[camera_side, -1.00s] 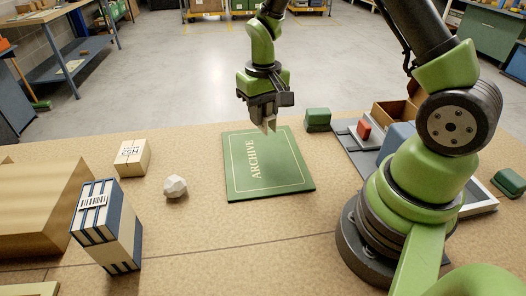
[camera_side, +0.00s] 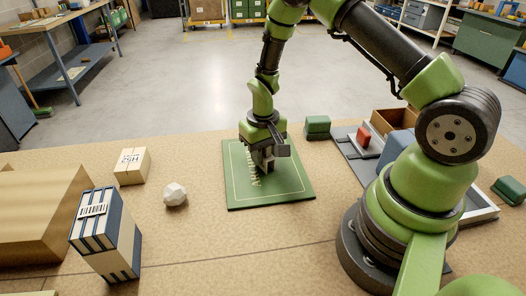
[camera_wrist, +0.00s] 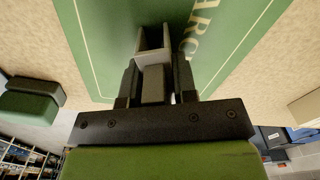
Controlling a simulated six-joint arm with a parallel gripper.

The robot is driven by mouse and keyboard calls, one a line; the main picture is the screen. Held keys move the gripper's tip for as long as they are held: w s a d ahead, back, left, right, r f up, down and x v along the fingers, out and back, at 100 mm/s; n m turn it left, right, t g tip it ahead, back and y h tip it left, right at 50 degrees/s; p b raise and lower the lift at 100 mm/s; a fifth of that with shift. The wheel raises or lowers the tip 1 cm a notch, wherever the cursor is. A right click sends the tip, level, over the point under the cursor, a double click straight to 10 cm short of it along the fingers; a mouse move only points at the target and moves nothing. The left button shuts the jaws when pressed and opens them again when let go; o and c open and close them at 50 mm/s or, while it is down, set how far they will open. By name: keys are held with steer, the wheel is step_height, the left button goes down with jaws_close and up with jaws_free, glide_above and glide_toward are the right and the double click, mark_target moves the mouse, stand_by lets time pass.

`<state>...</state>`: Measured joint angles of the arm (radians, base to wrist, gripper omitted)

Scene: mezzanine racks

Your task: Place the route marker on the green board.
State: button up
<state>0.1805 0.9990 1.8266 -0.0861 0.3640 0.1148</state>
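The green board (camera_side: 290,190), lettered ARCHIVE, lies flat on the table. It also fills much of the wrist view (camera_wrist: 105,45). My gripper (camera_side: 265,164) points down over the upper middle of the board and hides part of the lettering. In the wrist view my gripper's dark fingers (camera_wrist: 157,82) are closed on a small pale grey piece, which I take as the route marker (camera_wrist: 153,57). The marker is over the board near the lettering. I cannot tell whether it touches the board.
A white faceted ball (camera_side: 175,194), a small carton (camera_side: 132,166) and a striped blue-white box (camera_side: 107,232) stand left of the board. A green block (camera_side: 317,125) stands behind right.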

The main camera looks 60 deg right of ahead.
steer(key=o, duration=0.4)
steer(key=shift+r, duration=0.15)
step_height(320, 180, up, 12)
step_height(320, 180, up, 6)
steer(key=t, duration=0.2)
glide_above(265, 159)
steer(key=s+a+r+t, duration=0.1)
steer(key=s+a+r, duration=0.1)
steer(key=s+r, duration=0.3)
steer(key=shift+s+a+r+n+t+y, duration=0.1)
steer(key=shift+s+a+r+t+y, duration=0.25)
steer(key=shift+s+a+r+t, duration=0.95)
steer(key=shift+s+a+r+n+t+y, duration=0.2)
steer(key=shift+s+r, duration=0.5)
steer(key=shift+s, duration=1.3)
steer(key=shift+s+a+r+t+y, duration=0.45)
steer(key=shift+s+a+r+t, duration=0.4)
steer(key=shift+s, duration=0.8)
steer(key=shift+d+r+g, duration=0.15)
steer(key=shift+g, duration=0.1)
